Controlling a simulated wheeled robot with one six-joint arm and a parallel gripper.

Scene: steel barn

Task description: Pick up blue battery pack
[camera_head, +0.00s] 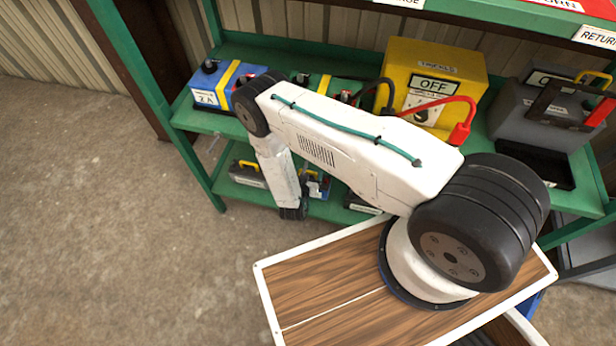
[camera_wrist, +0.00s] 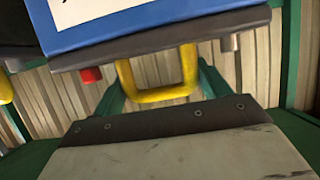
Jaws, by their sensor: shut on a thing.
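The blue battery pack (camera_wrist: 150,22) fills the top of the wrist view, close to the camera. It has a white label, a yellow handle (camera_wrist: 158,96), a red terminal and a grey terminal. In the head view a small part of the pack (camera_head: 316,187) shows on or just above the lower shelf, beside my forearm. My gripper (camera_wrist: 165,118) shows in the wrist view as a worn pale plate with a dark bolted edge. It is shut at the yellow handle, whose lower end meets that edge. In the head view my wrist hides the jaws.
On the lower shelf (camera_head: 232,190), a grey pack with a yellow handle (camera_head: 248,174) stands left of my forearm. Above are a blue box with a yellow strap (camera_head: 207,89), a yellow OFF box (camera_head: 440,66) and a dark charger (camera_head: 535,120). Open floor lies at left.

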